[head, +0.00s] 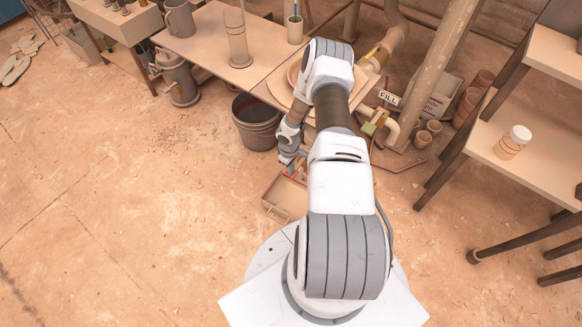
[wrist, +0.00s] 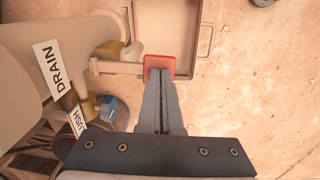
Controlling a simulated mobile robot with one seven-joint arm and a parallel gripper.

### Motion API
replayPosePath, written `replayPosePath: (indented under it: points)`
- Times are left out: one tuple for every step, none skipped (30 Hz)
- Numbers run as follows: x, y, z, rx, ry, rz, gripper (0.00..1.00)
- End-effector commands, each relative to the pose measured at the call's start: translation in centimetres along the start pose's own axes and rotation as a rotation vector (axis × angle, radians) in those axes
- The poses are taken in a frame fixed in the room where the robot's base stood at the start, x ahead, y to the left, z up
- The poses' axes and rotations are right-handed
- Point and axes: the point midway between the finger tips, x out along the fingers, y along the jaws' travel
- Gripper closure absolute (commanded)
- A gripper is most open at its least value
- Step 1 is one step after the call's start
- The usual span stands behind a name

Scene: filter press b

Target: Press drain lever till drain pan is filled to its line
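The drain lever (wrist: 118,68) is a pale bar with a red pad (wrist: 160,63) at its end, beside the DRAIN label (wrist: 59,70) in the wrist view. My gripper (wrist: 163,73) is shut and empty, its fingertips overlapping the red pad; whether they touch it I cannot tell. The drain pan (wrist: 194,35) is a beige tray with a wire handle, just beyond the pad. Its visible floor looks plain; I cannot make out liquid or a line. In the head view the pan (head: 284,199) sits on the floor, partly hidden by my arm.
A FLUSH label (wrist: 77,121) and a blue knob (wrist: 108,107) lie left of my fingers. In the head view, a dark bucket (head: 256,130) stands left of my arm, and a FILL label (head: 388,97) and pipes are to the right. The left floor is mostly clear.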

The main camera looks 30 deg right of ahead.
Motion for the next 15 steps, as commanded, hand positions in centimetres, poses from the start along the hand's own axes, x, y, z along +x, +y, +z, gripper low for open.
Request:
replayPosePath:
  points:
    - [0.2, -0.1, 0.0, -0.008, -0.004, 0.014, 1.0]
    - [0.3, -0.1, 0.0, -0.008, -0.003, 0.021, 1.0]
    - [0.3, -0.1, 0.0, -0.007, -0.002, 0.032, 1.0]
    - [0.4, 0.0, 0.0, -0.008, -0.002, 0.039, 1.0]
    - [0.5, 0.0, -0.1, -0.007, -0.001, 0.047, 1.0]
    - [0.6, 0.1, -0.1, -0.007, 0.0, 0.056, 1.0]
    - [0.7, 0.1, -0.2, -0.006, 0.002, 0.063, 1.0]
    - [1.0, 0.2, -0.2, -0.006, 0.003, 0.069, 1.0]
    - [1.7, 0.1, -0.2, -0.004, 0.005, 0.072, 1.0]
    - [2.1, 0.0, -0.2, -0.002, 0.005, 0.071, 1.0]
    - [2.4, -0.1, -0.2, -0.002, 0.005, 0.071, 1.0]
    - [2.7, -0.2, -0.2, -0.001, 0.006, 0.07, 1.0]
    - [2.9, -0.2, -0.2, 0.0, 0.007, 0.069, 1.0]
    - [3.1, -0.2, -0.2, 0.0, 0.007, 0.069, 1.0]
    - [3.3, -0.2, -0.2, 0.0, 0.007, 0.069, 1.0]
